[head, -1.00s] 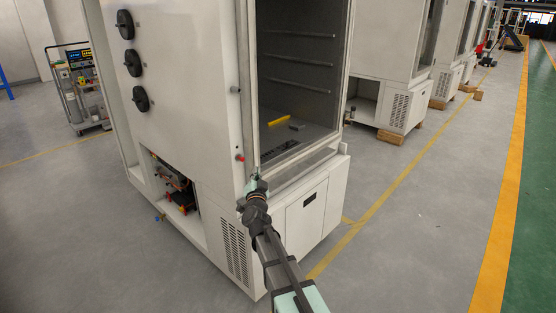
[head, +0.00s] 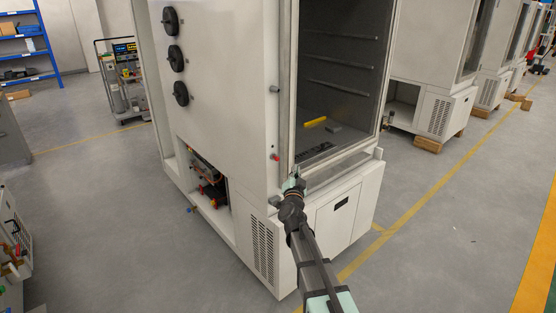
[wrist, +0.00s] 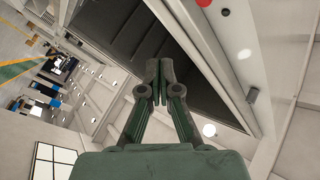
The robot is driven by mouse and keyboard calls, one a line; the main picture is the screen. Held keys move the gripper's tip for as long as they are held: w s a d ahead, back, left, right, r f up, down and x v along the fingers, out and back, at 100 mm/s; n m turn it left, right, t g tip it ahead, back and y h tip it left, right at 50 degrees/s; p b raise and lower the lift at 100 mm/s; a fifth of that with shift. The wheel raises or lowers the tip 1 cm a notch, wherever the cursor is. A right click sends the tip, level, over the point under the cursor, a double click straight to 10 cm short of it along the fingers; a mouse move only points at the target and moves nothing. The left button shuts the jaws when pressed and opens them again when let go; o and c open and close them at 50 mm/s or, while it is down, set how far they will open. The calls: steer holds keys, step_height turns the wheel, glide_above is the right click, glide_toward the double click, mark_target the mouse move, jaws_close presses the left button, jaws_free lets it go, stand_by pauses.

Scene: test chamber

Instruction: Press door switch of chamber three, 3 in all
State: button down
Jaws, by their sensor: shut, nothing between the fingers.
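A white test chamber (head: 230,110) stands in front of me; no number is readable on it. A small red button (head: 275,157) sits on its front post left of the door opening. It also shows as a red spot at the top edge of the wrist view (wrist: 204,2). My gripper (head: 295,172) is just right of and below the red button in the head view, apart from it as far as I can tell. In the wrist view my gripper (wrist: 158,70) has its fingertips together and empty, in front of the dark chamber interior (wrist: 120,40).
The chamber's interior holds a yellow bar (head: 316,122) and a small grey block (head: 333,128). A grey knob (head: 274,89) is above the button. More chambers (head: 425,60) stand behind at right. A cart (head: 122,85) and blue shelf (head: 45,45) are at left. Open floor surrounds the chamber.

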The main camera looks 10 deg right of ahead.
steer(key=w+a+p, duration=0.2)
steer(key=w+a, duration=0.1)
steer(key=w, duration=0.2)
steer(key=shift+w+a, duration=0.35)
steer(key=shift+w, duration=0.05)
steer(key=shift+w, duration=0.15)
stand_by(1.1)
steer(key=shift+w+a, duration=0.25)
steer(key=shift+w+a+p, duration=0.4)
steer(key=shift+w+p, duration=0.2)
steer(key=shift+w, duration=0.05)
stand_by(1.2)
steer(key=shift+s, duration=0.1)
stand_by(0.3)
steer(key=shift+s+d+b, duration=0.35)
steer(key=shift+s+d, duration=0.3)
steer(key=shift+s, duration=0.3)
steer(key=shift+s, duration=0.1)
steer(key=s+d, duration=0.1)
steer(key=s+b, duration=0.1)
steer(key=s+d, duration=0.1)
steer(key=s, duration=0.1)
steer(key=shift+d, duration=0.35)
